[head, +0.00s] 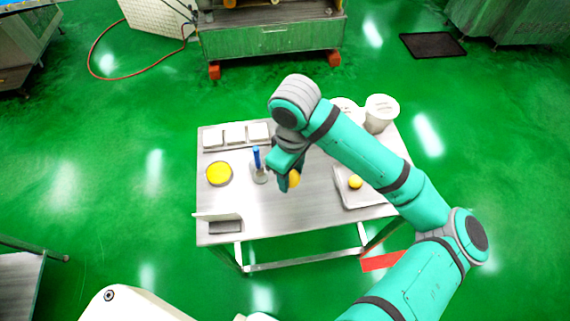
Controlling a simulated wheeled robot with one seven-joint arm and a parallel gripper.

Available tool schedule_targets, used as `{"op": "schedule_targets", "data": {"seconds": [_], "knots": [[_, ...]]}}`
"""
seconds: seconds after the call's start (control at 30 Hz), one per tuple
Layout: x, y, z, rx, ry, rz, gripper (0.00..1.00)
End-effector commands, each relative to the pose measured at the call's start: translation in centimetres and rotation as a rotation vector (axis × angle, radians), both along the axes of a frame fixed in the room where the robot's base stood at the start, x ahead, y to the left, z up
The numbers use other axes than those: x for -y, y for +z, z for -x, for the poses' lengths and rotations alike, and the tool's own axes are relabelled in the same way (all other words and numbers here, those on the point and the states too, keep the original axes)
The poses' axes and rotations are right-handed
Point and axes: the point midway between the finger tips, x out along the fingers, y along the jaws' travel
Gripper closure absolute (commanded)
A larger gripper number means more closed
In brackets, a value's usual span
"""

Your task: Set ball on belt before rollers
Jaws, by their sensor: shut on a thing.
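My gripper (287,178) is shut on a yellow-orange ball (294,178) above the middle of the steel table (300,215). The ball shows at the lower right of the fingers, partly covered by them. A second yellow ball (355,182) lies on a tray (348,198) at the table's right side, partly behind my arm. I cannot make out a belt or rollers in this view. A steel machine (270,42) on orange feet stands beyond the table, cut off by the top edge.
A blue-handled tool (256,158) stands upright left of my gripper. A yellow round dish (219,173), several white containers (236,135), a small stand (222,224) and a white tub (381,112) are on the table. Green floor is open between table and machine.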

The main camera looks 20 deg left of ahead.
Motion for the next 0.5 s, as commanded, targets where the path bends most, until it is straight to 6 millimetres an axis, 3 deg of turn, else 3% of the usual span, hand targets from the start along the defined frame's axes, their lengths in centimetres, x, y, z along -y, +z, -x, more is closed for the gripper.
{"op": "schedule_targets", "data": {"seconds": [0.2,0.5], "knots": [[-2.6,-2.4,-3.2,-0.002,-0.014,0.003,0.87],[-5.4,-6.3,-5.2,0.000,-0.002,0.001,0.87]]}}
